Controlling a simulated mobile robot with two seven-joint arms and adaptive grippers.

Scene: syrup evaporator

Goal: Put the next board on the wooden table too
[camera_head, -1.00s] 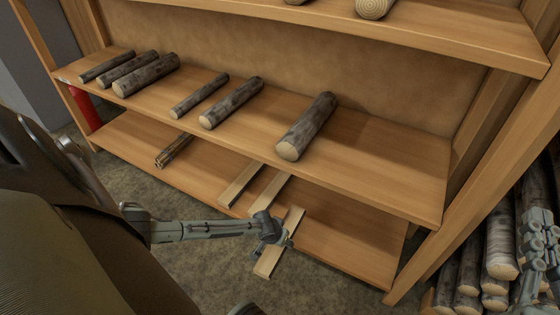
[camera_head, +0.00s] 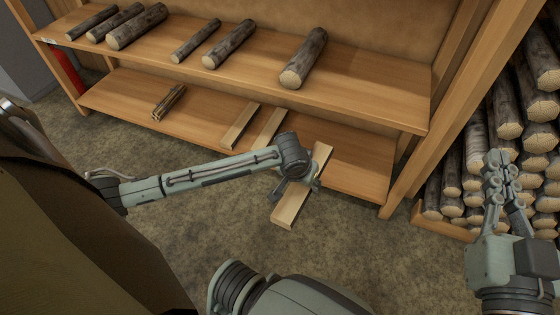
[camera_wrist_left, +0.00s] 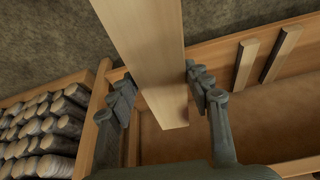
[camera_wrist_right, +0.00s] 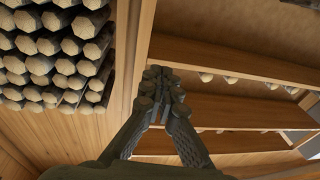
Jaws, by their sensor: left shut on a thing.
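My left gripper (camera_head: 297,190) is shut on a pale board (camera_head: 290,207) at the lower shelf. The board's near end sticks out over the floor; its far end still overlaps the shelf in the picture, and I cannot tell whether it touches. In the left wrist view the board (camera_wrist_left: 150,40) runs between the two fingers (camera_wrist_left: 158,88). Two more boards, one left (camera_head: 240,126) and one nearer (camera_head: 268,128), lie on the lower shelf. My right gripper (camera_head: 498,170) is shut and empty in front of the log stack; its tips meet in the right wrist view (camera_wrist_right: 163,82). No wooden table shows.
The upper shelf (camera_head: 365,92) holds several bark-covered logs. A dark bundle of sticks (camera_head: 169,101) lies on the lower shelf's left. A tall log stack (camera_head: 510,130) stands right of the shelf's post. Bare floor (camera_head: 370,250) lies in front.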

